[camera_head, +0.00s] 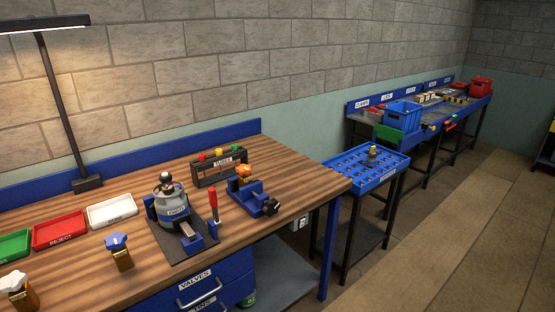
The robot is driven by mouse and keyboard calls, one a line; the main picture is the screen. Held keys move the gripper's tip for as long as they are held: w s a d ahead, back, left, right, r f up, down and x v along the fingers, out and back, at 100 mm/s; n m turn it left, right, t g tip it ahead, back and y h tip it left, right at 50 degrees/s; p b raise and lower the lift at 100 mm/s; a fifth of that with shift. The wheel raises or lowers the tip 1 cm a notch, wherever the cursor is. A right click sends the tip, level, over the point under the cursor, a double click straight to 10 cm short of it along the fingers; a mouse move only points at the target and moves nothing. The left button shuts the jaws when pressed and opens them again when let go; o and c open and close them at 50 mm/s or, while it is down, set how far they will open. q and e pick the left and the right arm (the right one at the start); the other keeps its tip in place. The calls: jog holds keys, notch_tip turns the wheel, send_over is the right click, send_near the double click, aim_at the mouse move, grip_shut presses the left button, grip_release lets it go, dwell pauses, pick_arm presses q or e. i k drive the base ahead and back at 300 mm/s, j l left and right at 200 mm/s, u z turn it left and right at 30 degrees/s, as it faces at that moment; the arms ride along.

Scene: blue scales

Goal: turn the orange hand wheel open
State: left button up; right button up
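A small orange hand wheel (244,169) tops a part held in a blue vise (255,196) at the right end of the wooden workbench (60,237). The part below the wheel is small and partly hidden by the vise. I cannot tell how far the wheel is turned. Neither of my grippers is in view.
Left of the vise stand a grey test fixture (173,206) with a red-handled lever (213,203) and a dark rack (219,167) with coloured tops. Blue-topped (120,252) and white-topped (18,290) valves stand near the front. A blue tray (394,171) stands beyond the bench.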

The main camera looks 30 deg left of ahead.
aim_at(244, 169)
jog(key=i+u, duration=0.1)
jog(key=u, duration=0.25)
jog(key=i+l+u, duration=0.1)
jog(key=u, duration=0.3)
jog(key=i+l+u, duration=0.1)
jog(key=u, duration=0.25)
